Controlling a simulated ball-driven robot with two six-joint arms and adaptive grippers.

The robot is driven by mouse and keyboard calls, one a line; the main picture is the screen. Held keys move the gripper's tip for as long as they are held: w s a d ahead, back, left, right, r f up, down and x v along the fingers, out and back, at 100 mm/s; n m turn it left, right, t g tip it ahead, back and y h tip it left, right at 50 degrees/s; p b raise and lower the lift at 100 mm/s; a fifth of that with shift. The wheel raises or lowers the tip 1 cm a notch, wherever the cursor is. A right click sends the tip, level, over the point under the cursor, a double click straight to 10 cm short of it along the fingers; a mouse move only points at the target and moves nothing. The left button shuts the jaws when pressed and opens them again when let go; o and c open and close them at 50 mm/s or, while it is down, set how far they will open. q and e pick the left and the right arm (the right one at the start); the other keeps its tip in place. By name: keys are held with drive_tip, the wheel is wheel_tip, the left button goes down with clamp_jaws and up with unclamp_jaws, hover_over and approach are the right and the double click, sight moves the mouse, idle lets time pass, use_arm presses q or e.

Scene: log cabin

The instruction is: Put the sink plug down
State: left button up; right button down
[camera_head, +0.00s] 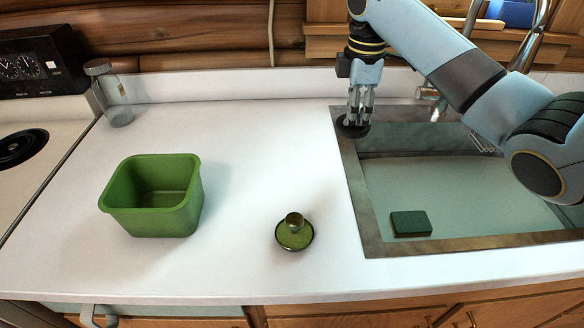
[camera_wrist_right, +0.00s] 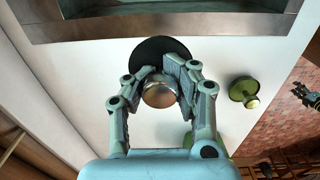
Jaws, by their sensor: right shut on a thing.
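The sink plug is a black disc (camera_head: 353,129) with a round silver knob (camera_wrist_right: 160,92). My right gripper (camera_head: 356,112) is shut on it. In the head view it appears at the sink's back left corner; its black disc (camera_wrist_right: 160,50) also shows in the right wrist view, against white counter beside the sink rim. I cannot tell whether the disc touches the counter. My fingers hide part of it. My left gripper is not seen in the head view.
The sink (camera_head: 351,190) is at the right, with a dark green sponge (camera_head: 410,222) inside. A green knobbed round object (camera_head: 294,236) stands on the white counter (camera_head: 240,180). A green tub (camera_head: 152,220) and a glass bottle (camera_head: 112,98) stand left. The counter between has free room.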

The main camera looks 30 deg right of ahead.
drive_tip(key=p, duration=0.2)
hover_over(299, 175)
wheel_tip(299, 175, down, 6)
drive_tip(key=shift+f, duration=0.2)
wheel_tip(299, 175, down, 3)
drive_tip(key=shift+f, duration=0.5)
drive_tip(key=shift+f, duration=0.15)
drive_tip(key=c, duration=1.1)
unclamp_jaws()
wheel_tip(299, 175, up, 12)
drive_tip(key=shift+s+a+r, duration=0.1)
drive_tip(key=shift+s+r, duration=0.05)
